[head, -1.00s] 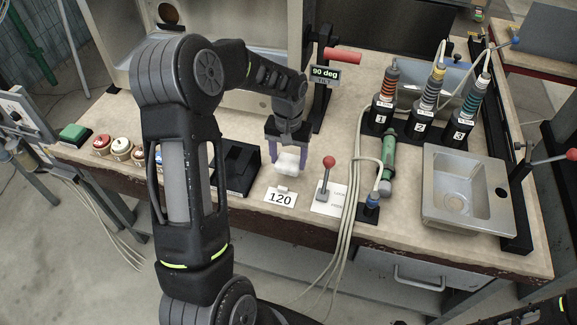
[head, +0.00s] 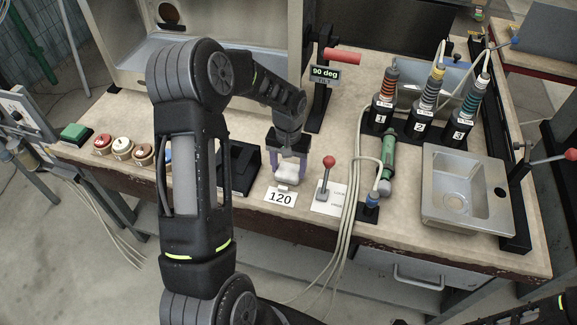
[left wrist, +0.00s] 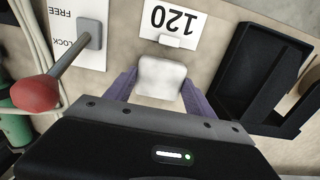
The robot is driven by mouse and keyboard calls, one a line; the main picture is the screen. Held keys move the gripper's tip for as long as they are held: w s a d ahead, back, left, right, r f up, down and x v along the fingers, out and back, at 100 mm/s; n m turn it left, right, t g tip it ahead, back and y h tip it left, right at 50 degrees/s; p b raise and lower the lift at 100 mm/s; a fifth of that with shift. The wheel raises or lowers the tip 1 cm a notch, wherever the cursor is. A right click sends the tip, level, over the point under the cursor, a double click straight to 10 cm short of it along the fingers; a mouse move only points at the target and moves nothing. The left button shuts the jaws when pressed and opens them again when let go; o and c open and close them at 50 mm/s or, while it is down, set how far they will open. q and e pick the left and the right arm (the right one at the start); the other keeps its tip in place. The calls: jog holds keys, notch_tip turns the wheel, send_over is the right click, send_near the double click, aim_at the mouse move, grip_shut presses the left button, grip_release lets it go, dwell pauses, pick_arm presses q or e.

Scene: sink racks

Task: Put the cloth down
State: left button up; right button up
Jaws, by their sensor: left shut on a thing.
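The white cloth (head: 288,172) is a small bundle between the fingers of my left gripper (head: 289,166), low at the bench top behind the "120" card. In the left wrist view the cloth (left wrist: 161,76) sits between the two purple fingers of the left gripper (left wrist: 160,88), which is shut on it. I cannot tell whether the cloth touches the bench. The right gripper does not show; only a bit of my right arm shows at the bottom edge.
The "120" card (head: 280,197) stands in front of the cloth. A red-knobbed lever (head: 327,178) is to its right and a black holder (head: 238,168) to its left.

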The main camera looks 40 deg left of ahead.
aim_at(288, 170)
pick_arm(q)
jog(key=o, duration=1.2)
jog(key=shift+f, duration=0.1)
notch_tip(288, 170, up, 12)
jog(key=shift+r+b, duration=0.15)
jog(key=shift+b, duration=0.3)
